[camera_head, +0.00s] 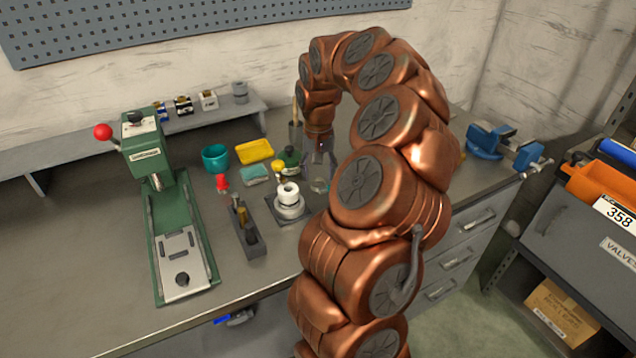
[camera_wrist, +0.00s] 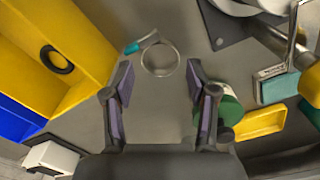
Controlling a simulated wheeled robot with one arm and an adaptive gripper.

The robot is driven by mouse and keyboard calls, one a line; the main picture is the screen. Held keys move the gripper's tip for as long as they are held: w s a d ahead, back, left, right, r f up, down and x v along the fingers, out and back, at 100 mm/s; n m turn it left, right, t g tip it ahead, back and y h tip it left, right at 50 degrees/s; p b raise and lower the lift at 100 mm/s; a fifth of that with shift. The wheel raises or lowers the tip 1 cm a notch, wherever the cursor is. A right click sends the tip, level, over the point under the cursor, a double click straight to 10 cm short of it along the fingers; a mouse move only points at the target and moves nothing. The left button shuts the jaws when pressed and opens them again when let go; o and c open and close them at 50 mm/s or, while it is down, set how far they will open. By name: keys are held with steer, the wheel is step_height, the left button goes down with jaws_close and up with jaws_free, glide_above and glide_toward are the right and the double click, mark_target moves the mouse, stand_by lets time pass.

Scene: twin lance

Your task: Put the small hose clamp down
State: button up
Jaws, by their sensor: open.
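The small hose clamp is a thin metal ring with a teal screw end. In the wrist view the clamp (camera_wrist: 160,73) lies on the grey bench top, just ahead of and between my fingertips, with its teal end to the upper left. My gripper (camera_wrist: 159,82) is open, with a finger on each side and a clear gap between them; neither finger touches the ring. In the head view my gripper (camera_head: 320,160) points down at the bench, right of the green bottle, and the clamp (camera_head: 319,186) shows faintly below it.
A green bottle (camera_wrist: 230,108) stands close by my right finger in the wrist view. White round parts on a dark plate (camera_head: 289,207), a green press (camera_head: 180,240) and a blue vise (camera_head: 490,140) share the bench.

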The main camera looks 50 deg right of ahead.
steer(key=shift+f, duration=1.15)
steer(key=shift+c, duration=0.4)
steer(key=c, duration=0.7)
steer(key=shift+r, duration=0.1)
